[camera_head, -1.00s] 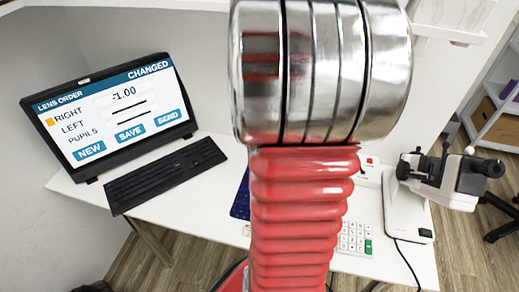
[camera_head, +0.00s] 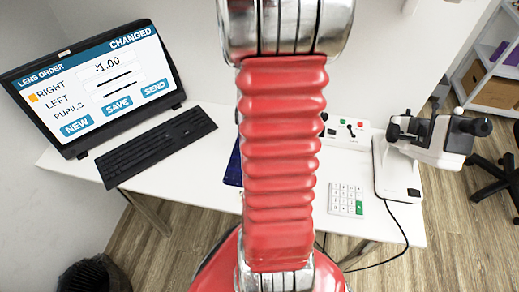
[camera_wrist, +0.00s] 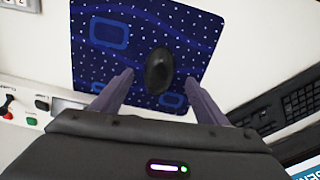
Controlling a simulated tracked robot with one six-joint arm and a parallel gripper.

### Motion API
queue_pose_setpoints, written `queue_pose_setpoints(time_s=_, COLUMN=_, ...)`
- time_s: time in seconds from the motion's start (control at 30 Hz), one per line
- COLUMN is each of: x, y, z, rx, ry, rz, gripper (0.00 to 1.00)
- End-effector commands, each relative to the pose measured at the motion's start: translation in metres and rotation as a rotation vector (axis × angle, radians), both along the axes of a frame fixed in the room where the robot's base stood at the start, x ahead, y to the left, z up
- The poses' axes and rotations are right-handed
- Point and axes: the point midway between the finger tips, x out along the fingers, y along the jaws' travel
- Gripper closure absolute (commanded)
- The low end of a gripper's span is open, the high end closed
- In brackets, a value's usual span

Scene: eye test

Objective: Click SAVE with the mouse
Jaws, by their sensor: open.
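The monitor (camera_head: 88,85) at the left shows a LENS ORDER page headed CHANGED, with an orange mark by RIGHT and the value -1.00. The SAVE button (camera_head: 118,105) sits between NEW and SEND. In the wrist view a black mouse (camera_wrist: 159,71) lies on a dark blue patterned mat (camera_wrist: 185,28). My gripper (camera_wrist: 158,85) is open, its two fingers pointing toward the mat on either side of the mouse. I cannot tell how far above the mat they are. In the head view my red arm hides the mouse and most of the mat, and my gripper is out of sight.
A black keyboard (camera_head: 156,146) lies before the monitor. Right of my arm are a white keypad (camera_head: 346,199), a control panel with a small lever (camera_head: 349,131) and a white optical instrument (camera_head: 428,137). A cable hangs over the desk's front edge. A dark bin (camera_head: 94,275) stands on the floor.

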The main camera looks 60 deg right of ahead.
Motion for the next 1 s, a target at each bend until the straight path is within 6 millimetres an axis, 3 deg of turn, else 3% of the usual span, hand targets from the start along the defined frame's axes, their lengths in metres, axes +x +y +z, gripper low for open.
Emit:
queue_pose_setpoints(time_s=0.4, x=0.0, y=0.0, z=-0.047, rx=0.002, ry=0.001, rz=0.0, gripper=0.33)
queue_pose_setpoints(time_s=0.83, x=0.0, y=0.0, z=-0.054, rx=0.0, ry=0.0, rz=0.0, gripper=0.33)
queue_pose_setpoints(time_s=1.0, x=0.0, y=0.0, z=-0.054, rx=0.0, ry=0.0, rz=-0.001, gripper=0.45)
